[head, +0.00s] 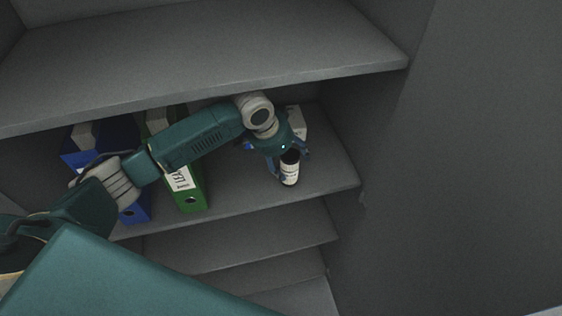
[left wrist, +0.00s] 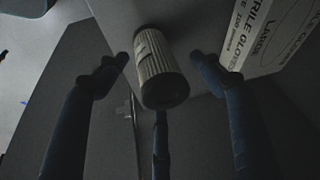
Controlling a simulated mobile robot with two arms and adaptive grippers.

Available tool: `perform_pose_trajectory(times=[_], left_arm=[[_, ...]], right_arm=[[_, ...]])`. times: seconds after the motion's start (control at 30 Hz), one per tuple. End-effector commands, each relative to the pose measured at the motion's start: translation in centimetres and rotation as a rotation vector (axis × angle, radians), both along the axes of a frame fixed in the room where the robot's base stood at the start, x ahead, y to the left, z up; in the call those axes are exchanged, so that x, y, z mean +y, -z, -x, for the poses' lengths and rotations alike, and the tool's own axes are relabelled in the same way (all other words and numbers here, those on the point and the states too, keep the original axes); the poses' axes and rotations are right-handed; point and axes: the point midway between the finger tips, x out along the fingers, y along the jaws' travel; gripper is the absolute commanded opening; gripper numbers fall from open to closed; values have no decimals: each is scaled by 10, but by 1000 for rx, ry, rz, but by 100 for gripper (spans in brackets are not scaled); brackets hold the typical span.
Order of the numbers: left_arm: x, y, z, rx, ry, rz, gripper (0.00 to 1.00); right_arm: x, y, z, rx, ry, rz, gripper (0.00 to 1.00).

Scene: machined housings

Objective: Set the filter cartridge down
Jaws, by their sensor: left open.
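The filter cartridge (head: 290,168) is a small cylinder with a pale body and a dark end. It appears to stand on a grey shelf (head: 240,197), near its right end. In the left wrist view the cartridge (left wrist: 161,72) shows a pleated side and lies between the spread fingers. My left gripper (head: 291,163) is open around the cartridge, and gaps show on both sides of it in the left wrist view (left wrist: 160,62). My right gripper is not in view.
A green binder (head: 187,190) and a blue binder (head: 137,212) stand left of the cartridge. A white glove box (head: 296,122) stands close behind it, also in the left wrist view (left wrist: 270,32). Another shelf (head: 200,50) hangs above my arm.

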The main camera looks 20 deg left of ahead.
Motion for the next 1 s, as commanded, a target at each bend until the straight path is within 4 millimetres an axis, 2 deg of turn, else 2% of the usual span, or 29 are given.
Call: perform_pose_trajectory(times=[0.17, 0.4, 0.6, 0.8, 1.0], left_arm=[[6, -9, 6, -3, 1, -2, 67], [36, -7, 55, -1, -1, -4, 67], [57, -9, 88, -1, -2, -4, 67], [65, -11, 103, -2, 0, -1, 67], [66, -12, 106, -1, 1, 0, 67]], right_arm=[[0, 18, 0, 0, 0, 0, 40], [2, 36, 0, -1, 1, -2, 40], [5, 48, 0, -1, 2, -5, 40], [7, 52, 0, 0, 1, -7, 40], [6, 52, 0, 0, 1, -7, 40]])
